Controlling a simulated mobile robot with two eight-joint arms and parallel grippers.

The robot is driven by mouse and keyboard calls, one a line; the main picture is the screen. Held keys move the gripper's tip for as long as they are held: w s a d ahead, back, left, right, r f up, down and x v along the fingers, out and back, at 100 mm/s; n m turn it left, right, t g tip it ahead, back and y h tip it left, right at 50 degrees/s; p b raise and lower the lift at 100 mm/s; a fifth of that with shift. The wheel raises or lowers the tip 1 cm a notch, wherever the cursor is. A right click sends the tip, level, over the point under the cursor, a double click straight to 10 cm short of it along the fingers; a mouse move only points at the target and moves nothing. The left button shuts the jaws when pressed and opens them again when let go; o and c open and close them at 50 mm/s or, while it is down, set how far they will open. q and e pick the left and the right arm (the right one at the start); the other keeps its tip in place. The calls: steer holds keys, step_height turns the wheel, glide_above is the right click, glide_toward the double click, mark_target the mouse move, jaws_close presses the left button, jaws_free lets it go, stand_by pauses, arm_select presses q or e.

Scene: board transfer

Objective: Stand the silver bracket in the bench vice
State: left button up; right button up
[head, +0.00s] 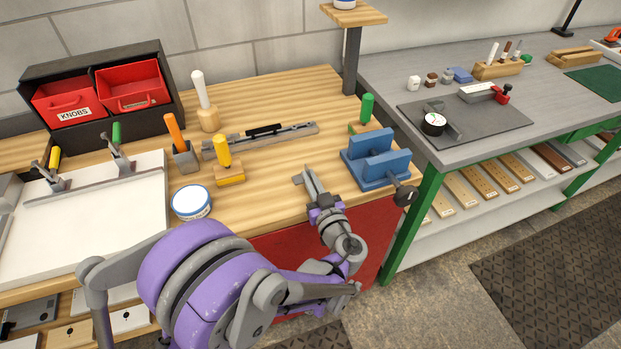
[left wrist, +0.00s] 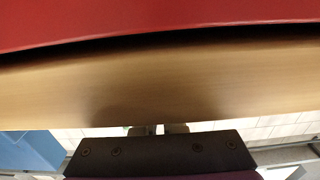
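The blue bench vice (head: 382,171) stands at the right front of the wooden bench, with a gap between its two upright jaws and a dark handle knob in front. My left gripper (head: 311,176) is at the bench's front edge, to the left of the vice and apart from it. A small flat grey piece (head: 298,179) shows against the left side of its fingertips. It may be the silver bracket; I cannot tell whether the fingers hold it. In the left wrist view the fingers (left wrist: 160,129) show only as short pale stubs close together. My right gripper is out of view.
A white-and-blue tin (head: 192,202), a yellow-handled tool (head: 226,175) and an orange-handled tool in a grey holder (head: 185,155) stand left of the gripper. A long grey rail (head: 275,139) lies behind. A green-handled tool (head: 367,108) stands behind the vice.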

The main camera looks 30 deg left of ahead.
arm_select(q)
steer(key=o, duration=0.3)
steer(key=shift+o, duration=0.2)
steer(key=shift+r, duration=0.2)
steer(key=v, duration=1.2)
steer(key=shift+s+f, duration=0.1)
